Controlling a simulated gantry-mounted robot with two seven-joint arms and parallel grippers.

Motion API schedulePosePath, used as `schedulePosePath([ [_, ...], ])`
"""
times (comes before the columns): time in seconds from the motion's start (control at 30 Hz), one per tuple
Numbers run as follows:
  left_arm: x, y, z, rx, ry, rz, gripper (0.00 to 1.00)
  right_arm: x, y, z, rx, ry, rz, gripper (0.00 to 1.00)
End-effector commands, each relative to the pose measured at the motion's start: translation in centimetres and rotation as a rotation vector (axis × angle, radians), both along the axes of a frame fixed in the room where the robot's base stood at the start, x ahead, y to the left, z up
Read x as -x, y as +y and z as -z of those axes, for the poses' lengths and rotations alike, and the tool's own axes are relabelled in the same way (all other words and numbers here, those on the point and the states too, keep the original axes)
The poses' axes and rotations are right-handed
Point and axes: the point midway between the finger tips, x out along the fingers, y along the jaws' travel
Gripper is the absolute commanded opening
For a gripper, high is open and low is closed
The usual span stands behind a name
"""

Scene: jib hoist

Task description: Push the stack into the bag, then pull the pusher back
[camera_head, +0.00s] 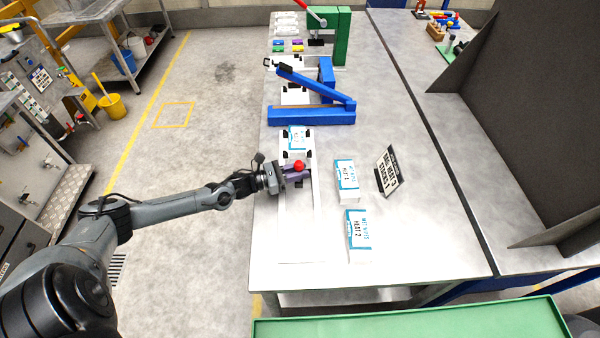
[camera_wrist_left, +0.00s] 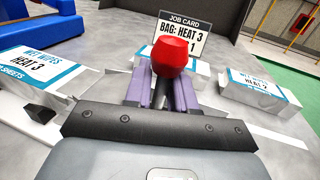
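The stack (camera_head: 297,138), a white and blue pack, lies on the pale track (camera_head: 297,225) just in front of the blue frame. In the left wrist view the stack (camera_wrist_left: 32,65) reads HEAT 3. The pusher shows as a red knob (camera_head: 299,166) on a dark stem; the knob (camera_wrist_left: 171,56) also shows in the left wrist view. My left gripper (camera_head: 292,174) has its purple fingers closed around the knob's stem, behind the stack. The pusher's plate is mostly hidden. White material (camera_head: 294,93) lies beyond the blue bar; I cannot tell whether it is the bag. My right gripper is out of view.
A blue frame (camera_head: 312,116) with a slanted arm crosses the track. Two other packs (camera_head: 347,181) (camera_head: 358,236) stand right of the track, near a job card (camera_head: 387,171) reading BAG: HEAT 3. A green press (camera_head: 343,38) stands farther back. The near right tabletop is clear.

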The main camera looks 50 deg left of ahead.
Motion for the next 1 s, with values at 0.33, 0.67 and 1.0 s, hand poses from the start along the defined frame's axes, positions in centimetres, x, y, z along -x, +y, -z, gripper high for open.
schedulePosePath([
  [0.33,0.0,0.0,0.0,-0.001,0.0,0.002,0.36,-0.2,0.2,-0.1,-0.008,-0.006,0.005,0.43],
  [0.67,2.4,1.1,0.1,-0.003,0.002,0.003,0.36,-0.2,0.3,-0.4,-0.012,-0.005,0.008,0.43],
  [1.0,7.2,3.5,0.1,-0.003,0.004,0.001,0.36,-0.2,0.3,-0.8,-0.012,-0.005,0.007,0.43],
])
